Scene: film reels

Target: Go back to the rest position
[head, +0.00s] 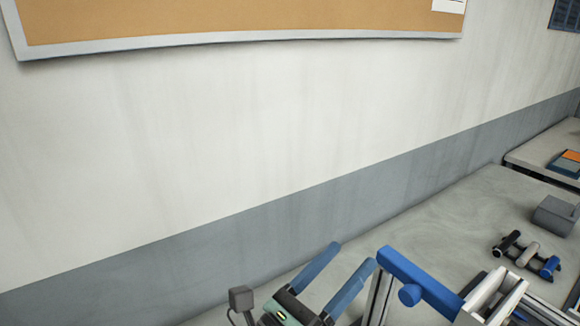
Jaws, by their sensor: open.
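My gripper (357,252) shows at the bottom middle of the head view. Its two long blue fingers stand apart and point up and to the right. Nothing shows between them. The dark gripper body (290,308) is cut off by the bottom edge of the picture. No film reel can be made out in this view.
A blue bar (418,280) with a round knob and a metal post stands right of my gripper. Farther right are a small rack (527,253) with short cylinders and a grey box (555,215). A second table (540,150) stands behind. A cork board (240,20) hangs above.

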